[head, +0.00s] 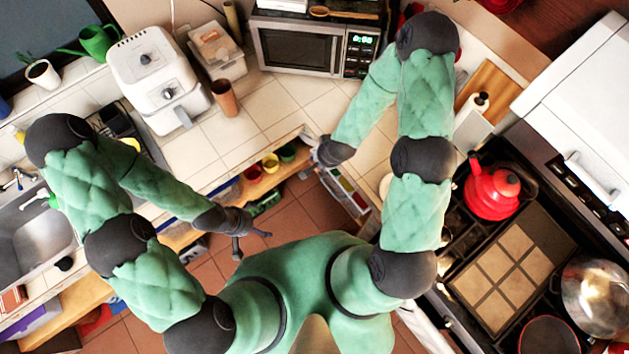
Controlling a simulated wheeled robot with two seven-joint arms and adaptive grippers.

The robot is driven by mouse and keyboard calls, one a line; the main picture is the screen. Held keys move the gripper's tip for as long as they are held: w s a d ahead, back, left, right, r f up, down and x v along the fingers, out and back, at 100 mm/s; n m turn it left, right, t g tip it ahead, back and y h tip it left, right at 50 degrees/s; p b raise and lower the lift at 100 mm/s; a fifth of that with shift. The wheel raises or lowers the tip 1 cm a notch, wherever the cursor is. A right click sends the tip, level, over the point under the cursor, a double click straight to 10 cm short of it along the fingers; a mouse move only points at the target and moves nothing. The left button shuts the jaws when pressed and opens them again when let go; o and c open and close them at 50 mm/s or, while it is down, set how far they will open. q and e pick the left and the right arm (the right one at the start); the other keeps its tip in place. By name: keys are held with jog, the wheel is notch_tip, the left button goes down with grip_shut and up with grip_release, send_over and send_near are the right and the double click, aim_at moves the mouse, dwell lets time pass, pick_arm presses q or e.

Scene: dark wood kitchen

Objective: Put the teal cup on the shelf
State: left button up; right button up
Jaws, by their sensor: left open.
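A small green cup (287,152) sits on the shelf (220,200) under the counter; I cannot tell if it is the teal cup. A yellow cup (270,162) and a red cup (252,174) stand beside it in a row. No other teal cup is clear to see. My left gripper (253,246) is open and empty, over the floor in front of the shelf. My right gripper (314,150) is at the counter's front corner, right of the green cup; its fingers are too small and partly hidden to read.
The tiled counter holds a white air fryer (155,75), a brown cup (224,97) and a microwave (310,45). A red kettle (492,192) stands on the stove at right. The sink (35,240) is at left. The counter's middle is clear.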

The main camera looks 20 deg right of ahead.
jog(key=s+a+f+n+g+y, duration=0.1)
jog(key=s+a+n, duration=0.1)
jog(key=s, duration=0.5)
jog(key=s+a+f+n+g+y, duration=0.1)
jog(key=s+a+n+g, duration=0.1)
jog(key=s+a, duration=0.2)
jog(key=s, duration=0.3)
jog(key=shift+a+y, duration=0.15)
jog(key=shift+y, duration=0.15)
jog(key=shift+f, duration=0.1)
